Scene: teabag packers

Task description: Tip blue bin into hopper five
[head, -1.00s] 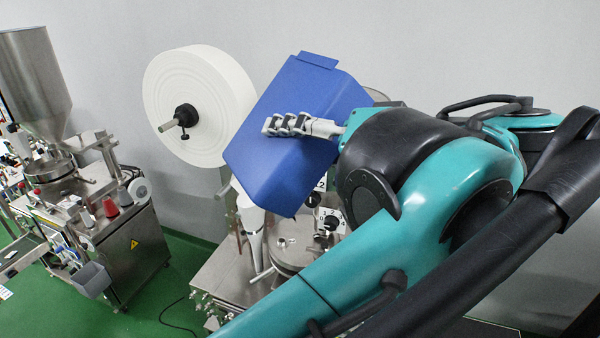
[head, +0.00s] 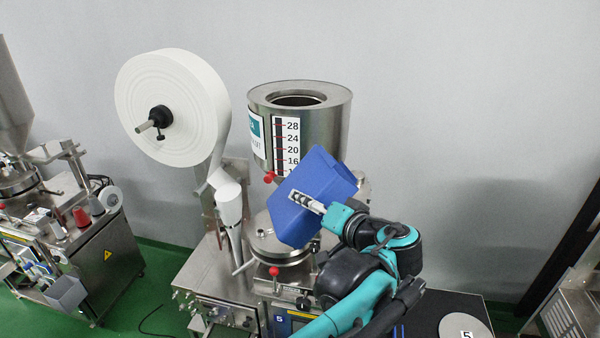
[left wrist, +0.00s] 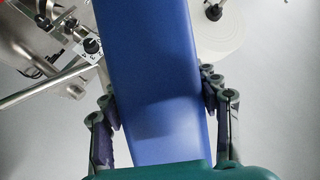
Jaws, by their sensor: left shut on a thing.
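The blue bin (head: 318,185) is tilted in front of the lower right of a steel hopper (head: 325,125), below its rim in the head view. The hopper has an open round top and a scale; a panel below it reads 5. My left gripper (head: 305,201) is shut on the bin. In the left wrist view, the bin (left wrist: 155,70) fills the middle, with the fingers of my left gripper (left wrist: 160,95) on both sides. The bin's inside and contents are hidden. My right gripper is out of view.
A large white paper roll (head: 185,90) stands left of the hopper. A round lid (head: 275,240) and the machine body are below. A disc marked 5 (head: 462,325) lies on a dark surface at lower right. Another machine (head: 75,245) stands at far left.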

